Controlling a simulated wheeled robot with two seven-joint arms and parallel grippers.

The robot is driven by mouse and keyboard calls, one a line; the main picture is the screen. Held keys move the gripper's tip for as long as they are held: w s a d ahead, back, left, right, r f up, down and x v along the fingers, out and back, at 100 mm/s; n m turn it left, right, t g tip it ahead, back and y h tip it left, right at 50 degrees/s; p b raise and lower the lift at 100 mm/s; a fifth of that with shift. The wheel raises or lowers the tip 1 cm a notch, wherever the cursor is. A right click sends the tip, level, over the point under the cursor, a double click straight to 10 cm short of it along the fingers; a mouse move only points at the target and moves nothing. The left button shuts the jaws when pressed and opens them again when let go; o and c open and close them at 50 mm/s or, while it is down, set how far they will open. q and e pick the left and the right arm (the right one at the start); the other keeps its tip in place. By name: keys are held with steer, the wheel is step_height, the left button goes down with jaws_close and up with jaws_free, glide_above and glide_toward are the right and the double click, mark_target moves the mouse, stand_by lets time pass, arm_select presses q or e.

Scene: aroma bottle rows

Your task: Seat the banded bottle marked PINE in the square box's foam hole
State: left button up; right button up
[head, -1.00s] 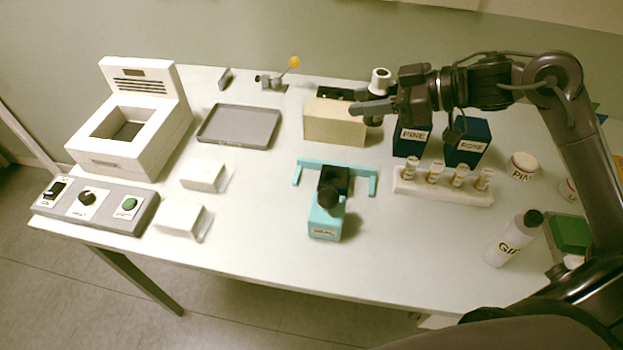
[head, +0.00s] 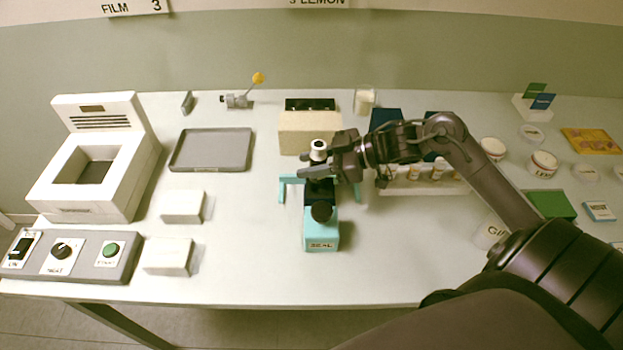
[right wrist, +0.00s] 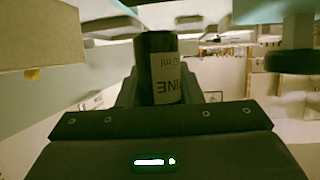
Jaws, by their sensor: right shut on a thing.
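My right gripper (head: 322,168) is shut on the PINE bottle (head: 318,148), whose pale top with a dark centre shows above the fingers. In the right wrist view the bottle (right wrist: 160,62) is dark, with a pale label reading PINE upside down. In the head view the gripper is between the beige block (head: 309,136) and the teal press (head: 320,232) labelled SEAL. Two dark blue boxes (head: 386,117) (head: 437,118) stand at the back, partly behind my right arm. Their fronts are hidden; I see no foam hole clearly. My left gripper is out of view.
A black holder (head: 310,104) stands behind the beige block. A pale rack of vials (head: 425,187) lies under my arm. A grey tray (head: 211,150), white blocks (head: 182,206) and a white machine (head: 88,190) stand left.

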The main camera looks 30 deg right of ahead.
steer(key=shift+f, duration=0.75)
step_height(320, 180, down, 4)
steer(key=shift+f, duration=0.1)
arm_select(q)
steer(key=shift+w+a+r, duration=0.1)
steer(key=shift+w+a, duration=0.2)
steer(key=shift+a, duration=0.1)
